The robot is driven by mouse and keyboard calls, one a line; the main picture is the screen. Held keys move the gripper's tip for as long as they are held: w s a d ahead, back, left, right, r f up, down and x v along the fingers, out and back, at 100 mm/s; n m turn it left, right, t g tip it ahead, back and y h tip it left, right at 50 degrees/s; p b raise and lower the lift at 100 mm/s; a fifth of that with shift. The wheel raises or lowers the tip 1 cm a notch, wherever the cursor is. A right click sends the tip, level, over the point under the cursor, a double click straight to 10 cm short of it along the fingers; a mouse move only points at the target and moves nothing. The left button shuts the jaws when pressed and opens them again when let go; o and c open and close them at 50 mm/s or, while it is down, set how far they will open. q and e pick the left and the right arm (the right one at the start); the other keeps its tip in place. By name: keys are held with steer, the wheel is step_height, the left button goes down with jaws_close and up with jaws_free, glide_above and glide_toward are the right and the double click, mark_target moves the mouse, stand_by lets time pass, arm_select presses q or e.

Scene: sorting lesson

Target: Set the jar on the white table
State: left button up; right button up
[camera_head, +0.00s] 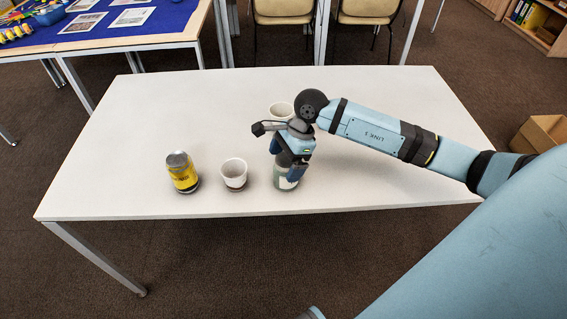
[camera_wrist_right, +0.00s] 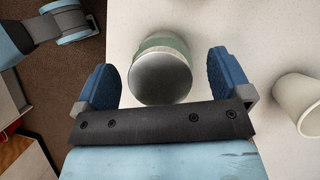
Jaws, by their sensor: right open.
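A jar with a green and white label (camera_head: 283,182) stands on the white table (camera_head: 130,133) near its front edge. In the right wrist view the jar's round grey end (camera_wrist_right: 161,78) shows between the two blue fingers. My right gripper (camera_head: 286,162) is open, pointing down, with one finger on each side of the jar. Gaps show between the fingers and the jar. The gripper hides the jar's upper part in the head view. My left gripper is not clearly in view.
A white cup (camera_head: 233,174) stands left of the jar, and a yellow can with a grey top (camera_head: 182,172) stands further left. Another white cup (camera_head: 281,110) stands behind the gripper. The table's left and back parts are clear. Chairs (camera_head: 283,12) stand beyond.

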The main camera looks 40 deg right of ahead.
steer(key=w+v, duration=0.1)
steer(key=v, duration=0.9)
steer(key=s+a+m+t+y, duration=0.3)
steer(key=a+m+y, duration=0.35)
steer(key=a, duration=0.25)
steer(key=s+a+m+t+y, duration=0.2)
steer(key=s+a+m+y, duration=0.2)
steer(key=a+m+y, duration=0.45)
steer(key=s+f+m+t+h, duration=0.1)
steer(key=s+f+m+h, duration=0.2)
steer(key=m, duration=0.8)
steer(key=s+f+m+t+h, duration=0.2)
steer(key=s+f+m+h, duration=0.2)
steer(key=f+m+h, duration=0.3)
steer(key=s+f+m+t+h, duration=0.2)
steer(key=f+m+h, duration=0.3)
steer(key=f+m, duration=0.4)
steer(key=s+m, duration=0.1)
steer(key=m, duration=0.6)
steer(key=shift+s+d+f+h+p, duration=0.2)
steer(key=shift+s+d+h+p, duration=0.1)
steer(key=shift+s+d+h, duration=0.1)
